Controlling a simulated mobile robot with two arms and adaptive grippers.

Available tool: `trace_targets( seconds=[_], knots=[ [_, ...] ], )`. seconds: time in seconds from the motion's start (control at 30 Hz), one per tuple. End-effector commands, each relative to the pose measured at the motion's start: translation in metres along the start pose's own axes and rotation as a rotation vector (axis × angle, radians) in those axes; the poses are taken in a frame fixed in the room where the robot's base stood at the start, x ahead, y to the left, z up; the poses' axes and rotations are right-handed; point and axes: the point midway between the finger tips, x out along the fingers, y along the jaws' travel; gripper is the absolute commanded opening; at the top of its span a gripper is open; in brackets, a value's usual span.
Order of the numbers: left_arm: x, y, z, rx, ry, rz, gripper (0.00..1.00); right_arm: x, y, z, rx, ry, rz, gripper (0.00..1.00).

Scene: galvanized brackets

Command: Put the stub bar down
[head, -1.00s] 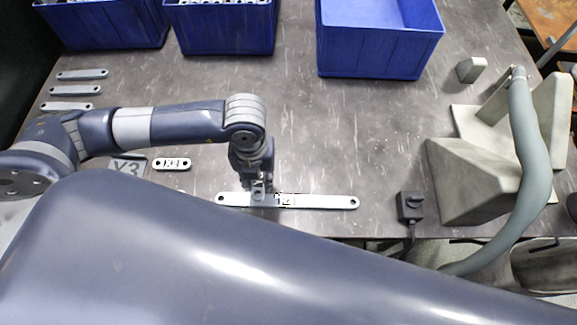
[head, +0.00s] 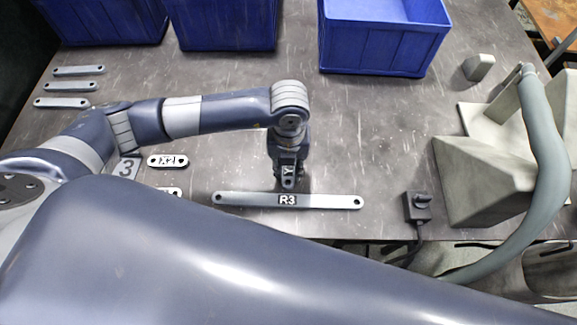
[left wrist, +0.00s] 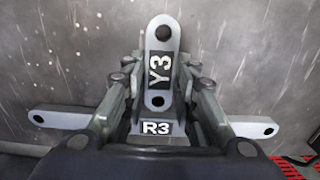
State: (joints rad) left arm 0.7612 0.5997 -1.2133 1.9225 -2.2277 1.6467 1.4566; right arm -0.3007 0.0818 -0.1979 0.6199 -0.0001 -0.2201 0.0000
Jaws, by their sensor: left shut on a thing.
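The stub bar marked Y3 (head: 288,173) is a short grey bar with a hole at each end. It is between the fingers of my left gripper (head: 288,163), which is shut on it. In the left wrist view, the stub bar (left wrist: 160,65) points away from the gripper, its near end close to the R3 label. The long grey bar marked R3 (head: 240,199) lies crosswise just in front of it; it also shows in the left wrist view (left wrist: 252,127). I cannot tell whether the two bars touch or how high the stub bar is. My right gripper is not in view.
Another stub bar (head: 167,161) and a partly hidden one (head: 171,191) lie left, near a numbered grey plate (head: 126,168). Several plain bars (head: 70,86) lie at far left. Blue bins (head: 385,45) stand at the back. A black switch box (head: 417,207) and beige fixture (head: 480,180) are right.

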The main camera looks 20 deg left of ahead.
Motion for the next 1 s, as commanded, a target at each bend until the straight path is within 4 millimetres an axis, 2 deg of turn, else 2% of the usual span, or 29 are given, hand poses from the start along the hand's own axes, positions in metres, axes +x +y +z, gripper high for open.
trace_targets(
  seconds=[0.23,0.27,0.33,0.77,0.87,1.0],
  knots=[
    [0.004,0.000,0.000,0.000,0.000,-0.001,0.00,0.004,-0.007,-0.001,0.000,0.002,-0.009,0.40],
    [0.003,0.000,0.000,0.000,0.000,-0.001,0.31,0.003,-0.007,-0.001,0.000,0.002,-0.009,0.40],
    [0.002,0.000,0.000,0.000,0.000,-0.001,0.46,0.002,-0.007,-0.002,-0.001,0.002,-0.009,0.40],
    [-0.004,0.000,0.000,0.000,0.000,-0.001,0.46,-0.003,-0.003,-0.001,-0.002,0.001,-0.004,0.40],
    [-0.016,-0.001,0.001,0.002,-0.002,-0.005,0.46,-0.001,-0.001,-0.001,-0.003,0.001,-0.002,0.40],
    [-0.047,-0.001,0.001,0.001,-0.005,-0.005,0.46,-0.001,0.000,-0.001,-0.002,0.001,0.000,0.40]
  ],
)
